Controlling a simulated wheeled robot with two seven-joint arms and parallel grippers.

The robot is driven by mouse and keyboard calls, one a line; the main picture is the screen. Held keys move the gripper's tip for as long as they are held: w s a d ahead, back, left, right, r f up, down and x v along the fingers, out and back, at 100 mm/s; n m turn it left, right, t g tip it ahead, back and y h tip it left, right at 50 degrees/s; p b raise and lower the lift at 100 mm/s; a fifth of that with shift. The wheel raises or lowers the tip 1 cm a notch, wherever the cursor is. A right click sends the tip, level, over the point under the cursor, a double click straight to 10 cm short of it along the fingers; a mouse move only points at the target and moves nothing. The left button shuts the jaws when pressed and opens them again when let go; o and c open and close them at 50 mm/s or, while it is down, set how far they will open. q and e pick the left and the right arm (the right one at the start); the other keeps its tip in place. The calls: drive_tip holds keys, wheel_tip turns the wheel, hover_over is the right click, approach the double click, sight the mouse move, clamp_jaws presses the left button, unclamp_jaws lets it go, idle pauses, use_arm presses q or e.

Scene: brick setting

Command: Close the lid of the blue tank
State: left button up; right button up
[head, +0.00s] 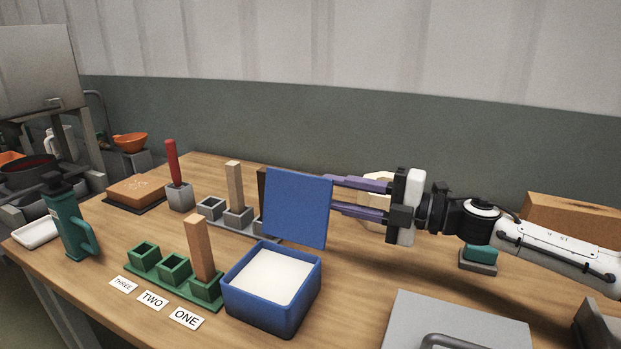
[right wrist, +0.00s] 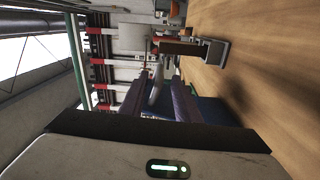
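The blue tank (head: 262,305) stands on the table near the front and holds something white. Its flat blue lid (head: 297,208) stands upright above the tank's back edge. My right gripper (head: 340,195) comes in from the right at lid height, its purple fingers apart and nothing seen between them. The fingertips reach the lid's right edge and seem to pass behind it; I cannot tell whether they touch. The right wrist view shows the two fingers (right wrist: 158,100) apart, with a dark blue surface (right wrist: 210,110) beyond them. My left gripper is not in view.
Left of the tank is a green socket base (head: 148,268) with a wooden block, and number cards (head: 152,300) before it. A grey socket base (head: 228,226) stands behind. A grey panel with a handle (head: 460,322) lies at front right.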

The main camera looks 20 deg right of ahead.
sight(311, 188)
drive_tip(key=p+x, duration=0.1)
drive_tip(key=x, duration=0.4)
drive_tip(key=shift+w+a, duration=0.2)
drive_tip(key=shift+w, duration=0.15)
clamp_jaws()
